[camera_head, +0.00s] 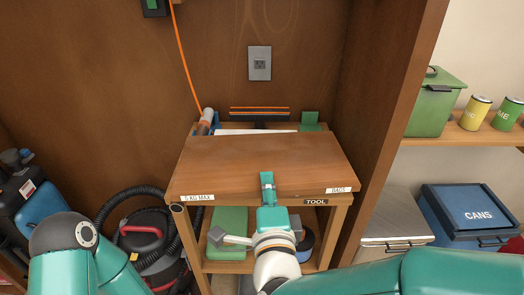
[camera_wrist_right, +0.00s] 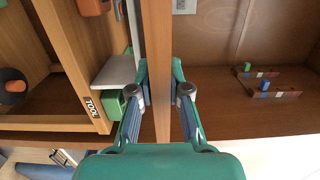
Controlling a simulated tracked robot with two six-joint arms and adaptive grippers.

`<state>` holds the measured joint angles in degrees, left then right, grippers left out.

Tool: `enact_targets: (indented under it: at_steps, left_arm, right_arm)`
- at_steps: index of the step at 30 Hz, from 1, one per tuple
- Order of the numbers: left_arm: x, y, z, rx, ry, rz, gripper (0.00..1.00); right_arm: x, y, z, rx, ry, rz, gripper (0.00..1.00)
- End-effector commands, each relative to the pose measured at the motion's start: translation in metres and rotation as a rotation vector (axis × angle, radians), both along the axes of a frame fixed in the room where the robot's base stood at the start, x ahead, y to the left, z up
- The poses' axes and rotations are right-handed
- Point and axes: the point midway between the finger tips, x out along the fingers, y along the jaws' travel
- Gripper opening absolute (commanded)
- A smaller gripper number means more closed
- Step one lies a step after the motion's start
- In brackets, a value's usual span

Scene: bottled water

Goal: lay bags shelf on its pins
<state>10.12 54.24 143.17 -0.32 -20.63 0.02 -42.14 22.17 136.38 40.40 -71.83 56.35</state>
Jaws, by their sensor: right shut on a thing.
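The bags shelf (camera_head: 260,165) is a flat brown wooden board with labels "5 KG MAX" and "BAGS" on its front edge. In the head view it lies over the top of the tool stand. My right gripper (camera_head: 267,182) is shut on the middle of its front edge. In the right wrist view the shelf (camera_wrist_right: 158,60) passes edge-on between the fingers of my right gripper (camera_wrist_right: 160,90). I cannot make out the pins for certain, nor whether the shelf touches the stand. My left arm shows at lower left, but its gripper is out of view.
The tool stand (camera_head: 340,215) has a "TOOL" label and a green case (camera_head: 229,225). A vacuum cleaner (camera_head: 145,240) stands to the left. A wooden upright (camera_head: 390,120) rises close on the right, with a "CANS" bin (camera_head: 478,215) beyond. A wall socket (camera_head: 260,63) is behind.

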Motion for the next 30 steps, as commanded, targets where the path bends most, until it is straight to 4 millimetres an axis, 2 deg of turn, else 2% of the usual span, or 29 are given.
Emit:
enact_targets:
  at_steps: [16,30]
  left_arm:
    - [0.000,0.000,-0.011,0.000,0.000,0.000,0.40]
    - [0.000,0.000,-0.012,0.000,0.000,0.000,0.40]
  right_arm:
    - [-0.040,-0.003,0.002,0.002,-0.007,0.001,0.00]
    - [-0.044,-0.004,0.002,0.001,-0.006,-0.001,0.00]
